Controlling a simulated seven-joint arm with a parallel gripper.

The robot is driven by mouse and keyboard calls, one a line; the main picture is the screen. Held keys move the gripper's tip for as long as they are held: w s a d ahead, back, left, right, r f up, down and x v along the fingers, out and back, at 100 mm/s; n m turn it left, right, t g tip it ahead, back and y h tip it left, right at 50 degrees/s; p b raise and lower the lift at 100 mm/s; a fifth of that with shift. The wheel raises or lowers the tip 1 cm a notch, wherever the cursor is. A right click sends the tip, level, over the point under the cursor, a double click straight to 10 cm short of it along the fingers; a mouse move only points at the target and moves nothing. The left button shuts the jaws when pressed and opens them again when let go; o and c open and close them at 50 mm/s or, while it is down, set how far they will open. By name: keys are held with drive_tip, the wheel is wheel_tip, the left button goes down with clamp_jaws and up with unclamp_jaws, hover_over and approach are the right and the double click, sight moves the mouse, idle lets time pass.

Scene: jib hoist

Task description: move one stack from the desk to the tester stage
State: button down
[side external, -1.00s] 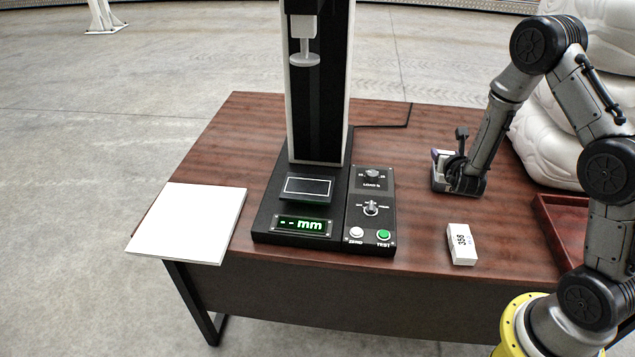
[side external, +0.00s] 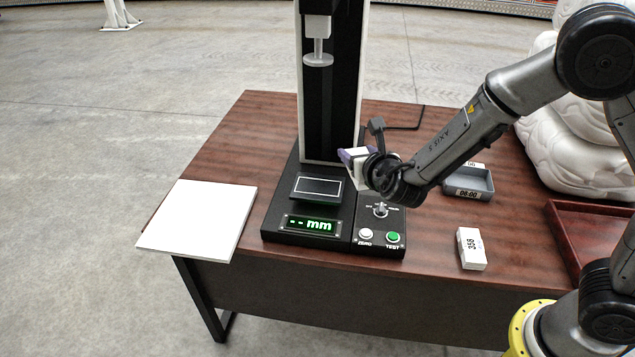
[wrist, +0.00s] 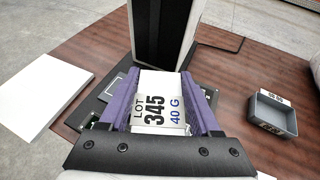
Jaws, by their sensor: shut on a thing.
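In the side view my gripper (side external: 352,165) is above the right part of the tester, just right of the stage, and the arm hides much of the held stack. The tester stage (side external: 318,190) is a dark plate with a white outlined rectangle, and it is bare. Another white stack (side external: 471,248), marked 358, lies on the desk (side external: 425,262) near the front edge.
A grey tray (side external: 472,183) marked 06:00 sits at the back right. A red-brown tray (side external: 590,232) is at the right edge. A white board (side external: 197,220) lies at the left. The tester column (side external: 332,90) with its plunger (side external: 318,58) rises behind the stage.

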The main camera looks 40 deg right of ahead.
drive_tip(key=w+f, duration=0.4)
drive_tip(key=w, duration=0.4)
hover_over(316, 179)
drive_tip(key=s, duration=0.1)
wheel_tip(316, 179, down, 5)
drive_tip(key=shift+s+r, duration=0.1)
drive_tip(key=shift+r, duration=0.1)
drive_tip(key=shift+w+f, duration=0.6)
drive_tip(key=shift+f, duration=1.55)
drive_tip(key=shift+f, duration=0.15)
drive_tip(key=shift+c, duration=0.5)
unclamp_jaws()
